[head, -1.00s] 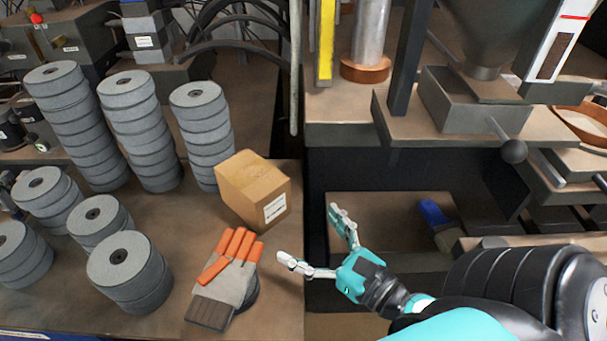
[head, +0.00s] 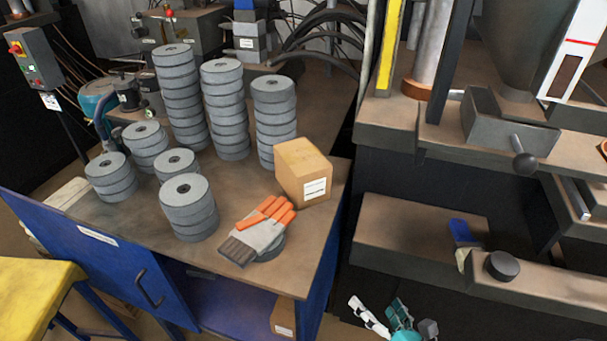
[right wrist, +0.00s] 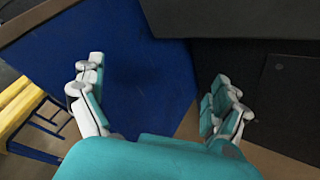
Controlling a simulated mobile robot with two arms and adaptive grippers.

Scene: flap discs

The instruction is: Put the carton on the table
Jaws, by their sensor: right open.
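A brown carton (head: 303,172) with a white label stands on the workbench table (head: 140,212), beside the disc stacks and behind an orange-and-grey glove. A second brown carton (head: 284,318) shows partly on the blue shelf under the tabletop. My right gripper (head: 383,312) is open and empty at the bottom edge of the head view, below and right of the table's front corner. In the right wrist view its fingers (right wrist: 155,85) are spread in front of a blue panel, with nothing between them and no carton visible. My left gripper is not in view.
Several stacks of grey flap discs (head: 222,108) crowd the table's middle and back. The glove (head: 262,228) lies near the front right edge on a disc. A machine with a dark ledge (head: 420,232) stands right of the table. A yellow stool (head: 38,290) is at left.

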